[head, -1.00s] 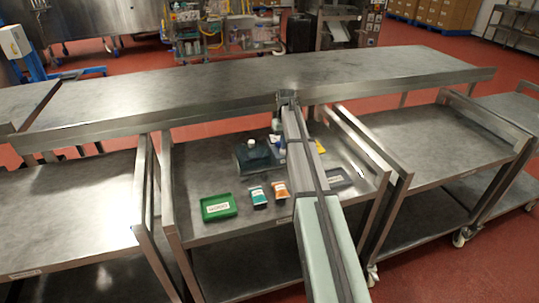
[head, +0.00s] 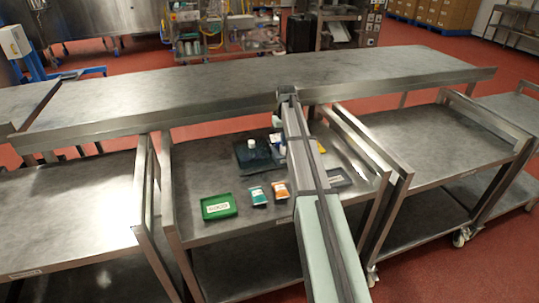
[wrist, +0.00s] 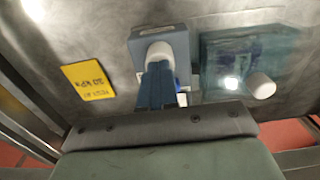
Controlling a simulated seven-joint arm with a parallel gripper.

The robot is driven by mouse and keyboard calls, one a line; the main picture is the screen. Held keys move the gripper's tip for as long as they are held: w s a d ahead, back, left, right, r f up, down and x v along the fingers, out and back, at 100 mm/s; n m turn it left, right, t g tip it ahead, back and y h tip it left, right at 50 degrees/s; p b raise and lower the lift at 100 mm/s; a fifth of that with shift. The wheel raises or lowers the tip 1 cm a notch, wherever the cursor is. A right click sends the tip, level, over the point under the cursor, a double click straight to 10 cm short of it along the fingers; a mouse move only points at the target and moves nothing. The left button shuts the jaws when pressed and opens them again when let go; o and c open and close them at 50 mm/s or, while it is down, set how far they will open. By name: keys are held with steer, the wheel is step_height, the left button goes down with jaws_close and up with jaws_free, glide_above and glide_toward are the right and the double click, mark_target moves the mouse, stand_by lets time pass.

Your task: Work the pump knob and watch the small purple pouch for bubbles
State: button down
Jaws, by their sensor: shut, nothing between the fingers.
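The pump is a blue-grey block (wrist: 176,38) with a round white knob (wrist: 160,50) in the wrist view. My gripper (wrist: 160,65) is shut and empty, with its blue fingertips at the knob; I cannot tell whether they touch it. My arm hides most of the pump in the head view. A see-through dark teal chamber (head: 265,161) with a white lid knob (head: 251,144) stands just left of my arm. It also shows in the wrist view (wrist: 220,58), right of the pump. I cannot make out the small purple pouch or any bubbles.
A green tray (head: 228,211), a teal pouch (head: 258,195) and an orange pouch (head: 280,190) lie in front of the chamber. A yellow card (wrist: 88,82) lies left of the pump in the wrist view. A dark labelled tray (head: 338,178) is right of my arm.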

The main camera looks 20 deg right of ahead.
steer(key=shift+f, duration=0.9)
steer(key=shift+r, duration=0.1)
steer(key=shift+r, duration=1.05)
steer(key=shift+f, duration=0.3)
